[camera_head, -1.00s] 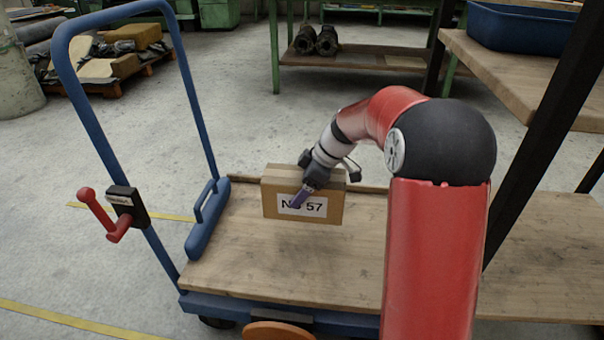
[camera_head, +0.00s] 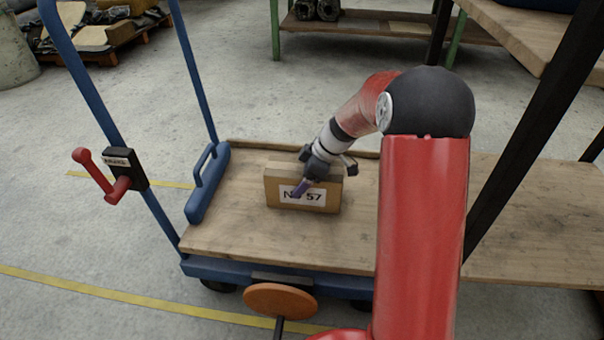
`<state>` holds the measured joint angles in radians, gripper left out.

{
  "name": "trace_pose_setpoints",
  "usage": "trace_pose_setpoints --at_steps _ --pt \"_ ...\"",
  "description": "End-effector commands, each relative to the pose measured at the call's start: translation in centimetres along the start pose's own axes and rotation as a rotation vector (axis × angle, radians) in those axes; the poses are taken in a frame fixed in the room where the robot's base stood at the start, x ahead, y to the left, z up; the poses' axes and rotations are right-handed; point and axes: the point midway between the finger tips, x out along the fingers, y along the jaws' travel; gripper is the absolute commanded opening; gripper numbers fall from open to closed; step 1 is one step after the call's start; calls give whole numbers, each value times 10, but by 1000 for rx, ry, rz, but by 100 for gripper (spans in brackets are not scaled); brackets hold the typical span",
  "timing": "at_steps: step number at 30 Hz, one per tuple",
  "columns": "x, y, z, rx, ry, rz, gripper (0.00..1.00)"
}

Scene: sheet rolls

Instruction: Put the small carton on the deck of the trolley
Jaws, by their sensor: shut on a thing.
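The small carton (camera_head: 272,188) is a brown box with a white label reading No 57. It is upright over the left part of the trolley's wooden deck (camera_head: 225,240). Its lower edge looks at or very close to the deck; I cannot tell whether it touches. My gripper (camera_head: 301,188) is shut on the carton from above, with one purple-grey finger across the front face and label. The other finger is hidden behind the carton.
The trolley's blue push handle (camera_head: 100,105) with a red brake lever (camera_head: 100,180) rises at the left. An orange disc (camera_head: 280,300) stands at the front edge. A dark post (camera_head: 530,140) and wooden shelf (camera_head: 535,40) are at the right. Bare deck lies around the carton.

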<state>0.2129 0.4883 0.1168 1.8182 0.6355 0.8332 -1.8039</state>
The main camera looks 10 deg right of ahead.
Motion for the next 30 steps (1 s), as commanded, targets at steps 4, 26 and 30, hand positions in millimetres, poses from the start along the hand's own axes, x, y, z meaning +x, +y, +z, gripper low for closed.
trace_pose_setpoints --at_steps 4,26,30 --pt "0 1 -1 -1 2 3 15" --pt "-22 1 -1 1 1 3 99" --pt "-54 1 -1 1 0 5 99"
